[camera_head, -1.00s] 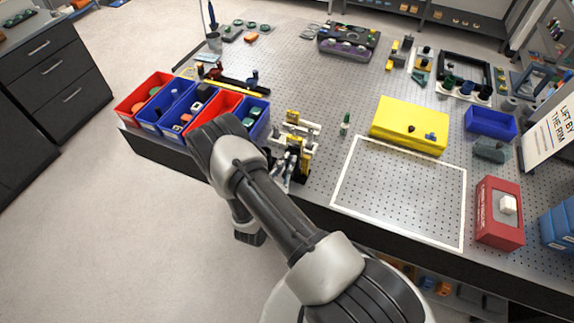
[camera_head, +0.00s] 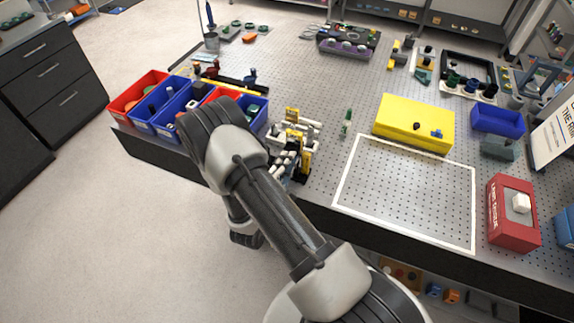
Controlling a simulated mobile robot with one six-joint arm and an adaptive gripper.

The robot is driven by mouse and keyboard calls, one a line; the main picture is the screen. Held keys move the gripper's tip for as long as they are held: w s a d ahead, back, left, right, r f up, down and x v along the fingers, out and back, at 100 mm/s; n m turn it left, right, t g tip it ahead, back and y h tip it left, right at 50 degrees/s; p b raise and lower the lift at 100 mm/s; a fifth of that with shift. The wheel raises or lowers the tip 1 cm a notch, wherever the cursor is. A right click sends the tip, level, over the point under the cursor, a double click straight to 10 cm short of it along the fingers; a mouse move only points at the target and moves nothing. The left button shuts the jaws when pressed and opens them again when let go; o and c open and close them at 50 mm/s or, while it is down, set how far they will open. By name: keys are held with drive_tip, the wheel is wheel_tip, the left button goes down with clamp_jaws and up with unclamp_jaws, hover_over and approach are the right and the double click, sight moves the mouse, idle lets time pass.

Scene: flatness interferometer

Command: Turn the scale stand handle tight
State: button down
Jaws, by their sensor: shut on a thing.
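The scale stand (camera_head: 293,117), a small yellow and white fixture, stands near the front edge of the perforated bench, right of the bins. My gripper (camera_head: 297,166) is at its front side, shut on a part of the stand that I take to be the handle. The handle itself is hidden by the fingers and my arm, so its angle cannot be told.
Red and blue bins (camera_head: 163,104) stand left of the stand. A small green-capped bottle (camera_head: 346,122) stands to its right, then a yellow box (camera_head: 414,121) and an empty white-outlined area (camera_head: 400,185). A red box (camera_head: 512,212) sits at the right.

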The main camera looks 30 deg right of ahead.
drive_tip(key=shift+f+m+b, duration=0.1)
drive_tip(key=shift+m+b, duration=1.35)
drive_tip(key=shift+m, duration=0.45)
drive_tip(key=c, duration=1.7)
unclamp_jaws()
drive_tip(key=v, duration=1.2)
